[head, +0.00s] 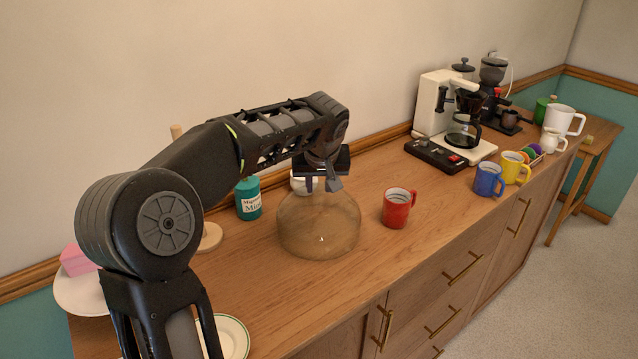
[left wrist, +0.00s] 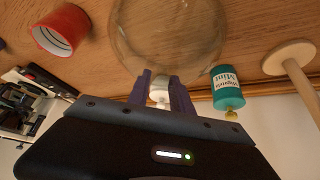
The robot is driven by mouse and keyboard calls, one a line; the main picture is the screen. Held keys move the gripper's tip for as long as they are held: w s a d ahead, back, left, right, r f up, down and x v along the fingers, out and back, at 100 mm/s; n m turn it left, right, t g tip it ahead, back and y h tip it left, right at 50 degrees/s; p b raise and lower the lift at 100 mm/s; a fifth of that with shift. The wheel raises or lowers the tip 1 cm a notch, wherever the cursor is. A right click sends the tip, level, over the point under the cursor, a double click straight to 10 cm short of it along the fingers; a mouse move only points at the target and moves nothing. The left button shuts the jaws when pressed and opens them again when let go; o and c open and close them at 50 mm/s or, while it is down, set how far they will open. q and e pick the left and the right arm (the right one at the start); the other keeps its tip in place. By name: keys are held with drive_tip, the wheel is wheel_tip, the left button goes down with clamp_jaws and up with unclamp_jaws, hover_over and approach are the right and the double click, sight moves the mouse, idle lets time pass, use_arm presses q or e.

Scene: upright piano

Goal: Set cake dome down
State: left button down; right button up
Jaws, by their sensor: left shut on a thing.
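The clear glass cake dome (head: 318,228) is over the wooden sideboard top in the middle of the head view. It looks upright, with its rim at or very close to the wood; I cannot tell whether it touches. My left gripper (head: 322,184) is above it, shut on the knob at its top. In the left wrist view the two fingers (left wrist: 161,95) close around the knob, and the dome (left wrist: 168,35) spreads beyond them. My right gripper is in neither view.
A red mug (head: 397,208) stands just right of the dome. A teal tin (head: 248,198) and a wooden stand (head: 209,237) are to its left. A pink cake (head: 76,260) and a plate (head: 234,338) are nearer. A coffee machine (head: 432,103) and several mugs stand farther right.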

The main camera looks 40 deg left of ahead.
use_arm(q)
drive_tip(key=c, duration=1.1)
unclamp_jaws()
drive_tip(key=shift+c, duration=0.2)
drive_tip(key=shift+r, duration=0.2)
drive_tip(key=v, duration=1.2)
drive_tip(key=shift+f, duration=0.15)
